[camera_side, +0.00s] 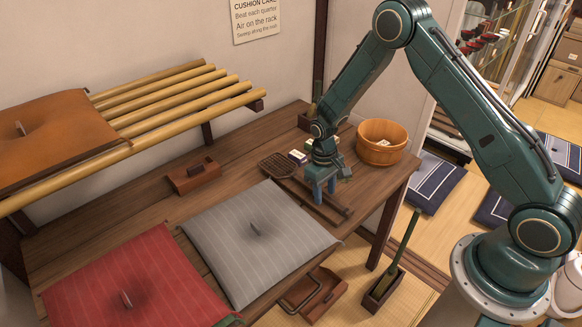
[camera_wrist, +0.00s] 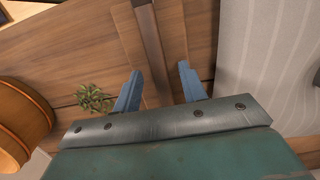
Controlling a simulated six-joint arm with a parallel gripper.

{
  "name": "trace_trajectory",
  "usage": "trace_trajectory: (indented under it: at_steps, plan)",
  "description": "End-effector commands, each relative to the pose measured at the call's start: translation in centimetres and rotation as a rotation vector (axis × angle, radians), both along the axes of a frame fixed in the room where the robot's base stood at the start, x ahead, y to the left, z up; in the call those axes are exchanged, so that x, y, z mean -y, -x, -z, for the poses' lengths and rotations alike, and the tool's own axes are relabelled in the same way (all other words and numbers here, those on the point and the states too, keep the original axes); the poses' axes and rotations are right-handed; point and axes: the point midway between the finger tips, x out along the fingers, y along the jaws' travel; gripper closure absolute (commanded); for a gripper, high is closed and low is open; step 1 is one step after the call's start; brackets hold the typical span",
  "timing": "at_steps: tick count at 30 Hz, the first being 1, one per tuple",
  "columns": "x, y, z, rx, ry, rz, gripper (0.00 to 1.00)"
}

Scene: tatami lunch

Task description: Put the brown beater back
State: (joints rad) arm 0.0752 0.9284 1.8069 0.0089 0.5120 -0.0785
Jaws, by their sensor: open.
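The brown beater (camera_side: 277,165) lies on the wooden bench, its lattice head towards the back wall. Its handle seems to run forward under my gripper, along a long wooden piece (camera_side: 338,210); I cannot tell exactly where one ends and the other begins. My gripper (camera_side: 325,195) is open and points down over this area. In the wrist view, the two blue fingers (camera_wrist: 158,80) stand on either side of a dark brown bar (camera_wrist: 150,40), likely the handle, with lighter wooden strips beside it. Contact cannot be made out.
A grey striped cushion (camera_side: 225,255) lies left of my gripper, a red one (camera_side: 110,290) beyond. A wooden tub (camera_side: 381,150) stands to the right. Small boxes (camera_side: 298,156) and a green clump (camera_wrist: 95,98) are close by. A bamboo rack (camera_side: 160,105) overhangs the bench's back left.

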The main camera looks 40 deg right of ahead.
Motion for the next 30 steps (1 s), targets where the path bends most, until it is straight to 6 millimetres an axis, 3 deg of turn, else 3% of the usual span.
trace_trajectory:
  at_steps: [8,24,30]
  plan:
    - [0.0,-0.3,-2.2,0.003,0.0,0.0,0.58]
    - [0.0,-1.2,-10.8,0.005,0.0,0.0,0.58]
    - [0.0,-1.4,-12.9,0.003,0.0,0.0,0.58]
